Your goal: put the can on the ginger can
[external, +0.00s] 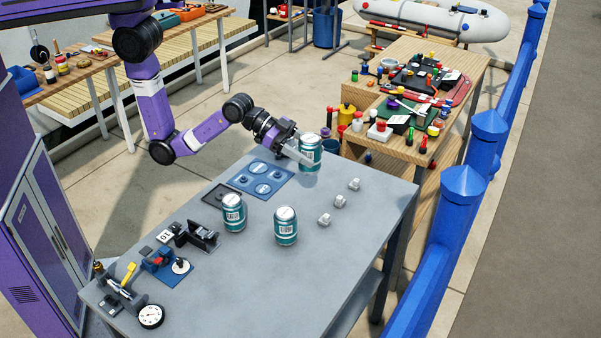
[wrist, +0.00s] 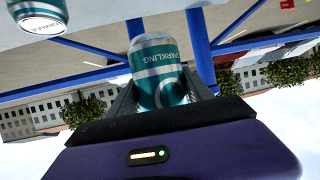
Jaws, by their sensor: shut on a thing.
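My gripper (external: 306,157) is shut on a teal and silver can (external: 311,148). It holds the can upright or nearly so above the far end of the grey table (external: 345,255). In the wrist view the held can (wrist: 160,75) sits between the two fingers, and its side reads "SPARKLING". Two similar teal cans, a left can (external: 234,212) and a right can (external: 286,226), stand upright on the table, apart from each other. One standing can (wrist: 38,16) shows at the wrist view's upper left. Its flavour lettering is too small to read surely, so I cannot tell which is ginger.
A blue mat (external: 262,178) with round marks lies left of the held can. Several small metal fittings (external: 340,201) sit near the right edge. Tools and a white dial (external: 151,316) crowd the near left end. The table's near right part is clear.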

